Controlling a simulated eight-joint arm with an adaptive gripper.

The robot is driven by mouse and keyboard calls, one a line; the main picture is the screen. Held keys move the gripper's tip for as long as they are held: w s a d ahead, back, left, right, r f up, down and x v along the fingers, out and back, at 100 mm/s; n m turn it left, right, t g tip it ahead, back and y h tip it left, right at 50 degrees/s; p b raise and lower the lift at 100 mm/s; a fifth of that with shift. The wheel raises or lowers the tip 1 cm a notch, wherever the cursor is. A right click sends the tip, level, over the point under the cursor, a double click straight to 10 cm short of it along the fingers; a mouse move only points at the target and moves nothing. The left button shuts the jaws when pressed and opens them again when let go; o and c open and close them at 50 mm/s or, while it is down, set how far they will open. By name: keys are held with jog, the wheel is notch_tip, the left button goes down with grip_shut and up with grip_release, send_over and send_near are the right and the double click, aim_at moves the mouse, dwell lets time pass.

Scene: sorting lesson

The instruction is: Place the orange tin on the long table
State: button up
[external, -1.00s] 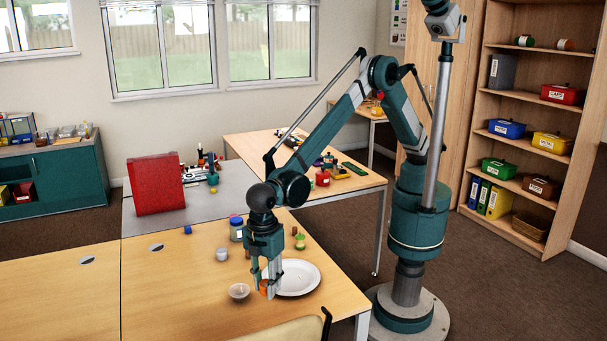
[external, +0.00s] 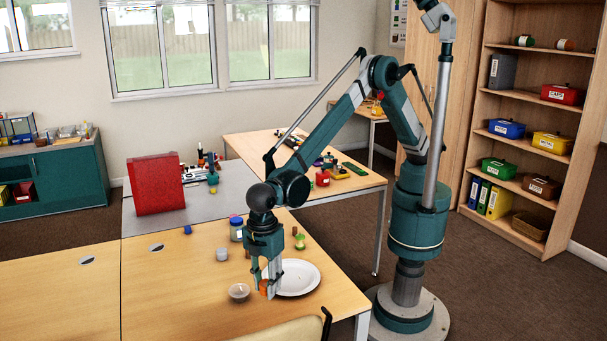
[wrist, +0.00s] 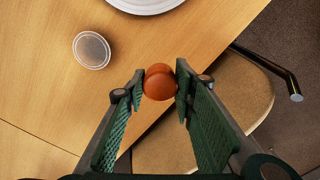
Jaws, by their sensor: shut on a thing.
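The orange tin (external: 264,287) is between the fingertips of my gripper (external: 270,289), low over the front of the long wooden table (external: 185,290). In the wrist view the tin (wrist: 159,82) looks round and orange-brown, and both fingers of my gripper (wrist: 160,84) close on its sides. Its underside is hidden, so I cannot tell whether it touches the table. It is close to the table's front edge in the wrist view.
Behind are a white pot (external: 221,254), a blue-lidded jar (external: 236,231) and a small green item (external: 300,243). The table's left part is bare. A chair (external: 285,331) stands at the front.

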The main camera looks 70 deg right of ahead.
jog(key=shift+w, duration=0.1)
